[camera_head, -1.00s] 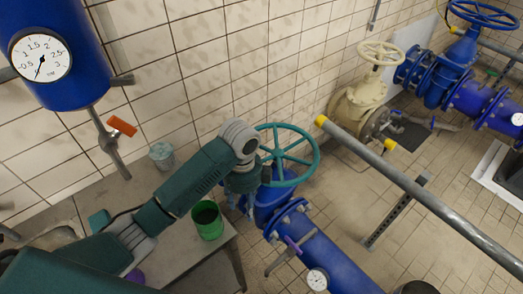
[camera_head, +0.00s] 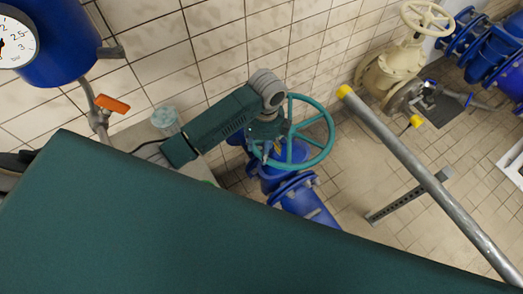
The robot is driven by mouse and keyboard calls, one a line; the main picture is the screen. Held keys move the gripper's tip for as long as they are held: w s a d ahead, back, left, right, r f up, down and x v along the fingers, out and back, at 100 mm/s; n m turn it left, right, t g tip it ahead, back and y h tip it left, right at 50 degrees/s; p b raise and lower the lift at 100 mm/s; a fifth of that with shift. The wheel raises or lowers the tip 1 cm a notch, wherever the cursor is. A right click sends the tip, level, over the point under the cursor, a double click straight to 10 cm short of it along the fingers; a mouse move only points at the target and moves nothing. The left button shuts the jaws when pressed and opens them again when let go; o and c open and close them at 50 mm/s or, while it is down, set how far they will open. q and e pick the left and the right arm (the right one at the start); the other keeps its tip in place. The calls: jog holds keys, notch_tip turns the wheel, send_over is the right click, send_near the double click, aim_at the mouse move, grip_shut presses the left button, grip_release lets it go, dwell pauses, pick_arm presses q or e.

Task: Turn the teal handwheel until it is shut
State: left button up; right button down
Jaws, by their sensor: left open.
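The teal handwheel (camera_head: 332,136) is a spoked ring on top of a blue valve (camera_head: 288,164), near the middle of the head view. My left gripper (camera_head: 270,150) points down at the left side of the wheel and overlaps its rim and spokes. It is open. Its fingers are small and partly lost against the wheel, so I cannot tell whether they touch it. My right gripper is not in view.
A grey pipe with a yellow end (camera_head: 410,165) slants across the right. A cream valve (camera_head: 390,76) stands behind it. An orange-handled tap (camera_head: 113,103) and a glass (camera_head: 165,120) are at left. My own teal arm part covers the lower left.

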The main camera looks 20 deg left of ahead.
aim_at(261, 154)
pick_arm(q)
notch_tip(261, 154, down, 3)
jog(key=shift+w+r, duration=0.1)
jog(key=shift+r, duration=0.05)
jog(key=shift+s+f, duration=0.2)
jog(key=shift+f, duration=0.3)
jog(key=shift+w, duration=0.1)
grip_shut()
